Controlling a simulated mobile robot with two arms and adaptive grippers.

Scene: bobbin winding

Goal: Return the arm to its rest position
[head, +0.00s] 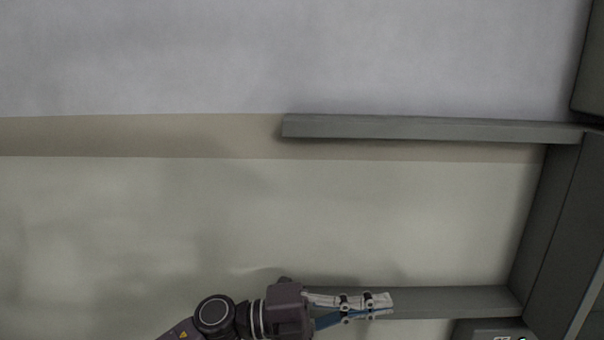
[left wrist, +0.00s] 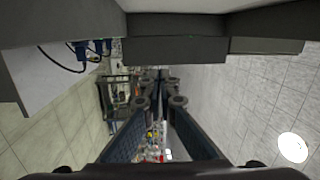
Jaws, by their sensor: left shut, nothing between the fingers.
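My left gripper (head: 388,305) shows at the bottom middle of the head view, pointing right. Its light and blue fingers are together with nothing held. It is in front of a lower grey beam (head: 450,299); whether it touches the beam cannot be told. In the left wrist view the gripper's dark fingers (left wrist: 160,78) run up the middle and converge at their tips. My right gripper is not seen in either view.
A grey upper beam (head: 430,129) and a thick dark grey post (head: 560,225) stand at the right. A pale wall (head: 120,220) fills the background. The left wrist view shows a grey beam (left wrist: 175,50), blue-plugged cables (left wrist: 82,50) and a tiled floor (left wrist: 245,100).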

